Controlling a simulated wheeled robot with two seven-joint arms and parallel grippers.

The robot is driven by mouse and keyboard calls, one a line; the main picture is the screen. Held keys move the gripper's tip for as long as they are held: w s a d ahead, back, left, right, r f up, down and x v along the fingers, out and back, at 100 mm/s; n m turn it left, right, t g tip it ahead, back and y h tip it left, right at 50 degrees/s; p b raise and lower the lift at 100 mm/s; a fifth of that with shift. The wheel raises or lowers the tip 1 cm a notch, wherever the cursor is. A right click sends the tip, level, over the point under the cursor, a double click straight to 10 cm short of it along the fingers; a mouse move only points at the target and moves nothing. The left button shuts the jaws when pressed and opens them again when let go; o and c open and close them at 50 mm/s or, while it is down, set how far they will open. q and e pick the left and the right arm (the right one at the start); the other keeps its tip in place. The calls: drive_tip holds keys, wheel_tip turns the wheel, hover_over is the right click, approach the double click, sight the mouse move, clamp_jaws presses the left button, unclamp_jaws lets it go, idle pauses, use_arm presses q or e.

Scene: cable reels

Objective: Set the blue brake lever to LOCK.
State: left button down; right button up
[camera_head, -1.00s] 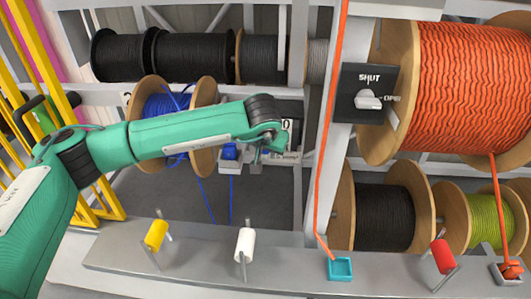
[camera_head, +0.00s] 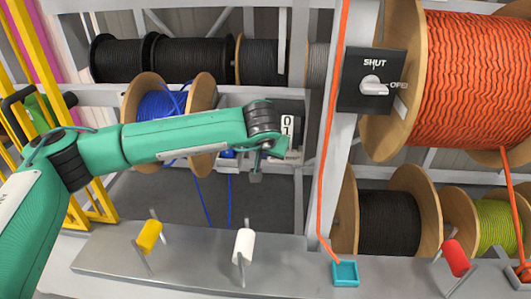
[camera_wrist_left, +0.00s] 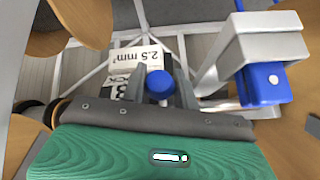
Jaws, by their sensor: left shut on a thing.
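My left gripper (camera_head: 262,166) is beside the lower right of the blue cable reel (camera_head: 160,104), and the arm partly covers that spot. In the left wrist view, a round blue knob (camera_wrist_left: 160,85), which looks like the end of the blue brake lever, sits between the two fingers of my left gripper (camera_wrist_left: 163,88). The fingers are shut on it. My right gripper is not in view.
A grey bracket with a blue block (camera_wrist_left: 265,84) stands close to the right of the fingers in the wrist view. A SHUT/OPEN switch (camera_head: 373,85) is on the post to the right. Yellow (camera_head: 149,236), white (camera_head: 244,245) and red (camera_head: 456,258) handles stand along the front ledge.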

use_arm(q)
drive_tip(key=shift+f, duration=0.3)
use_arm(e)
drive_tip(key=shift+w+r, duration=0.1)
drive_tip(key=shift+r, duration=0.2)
use_arm(q)
drive_tip(key=c, duration=1.4)
unclamp_jaws()
drive_tip(key=o, duration=0.3)
drive_tip(key=shift+w+d, duration=0.1)
drive_tip(key=shift+r, duration=0.15)
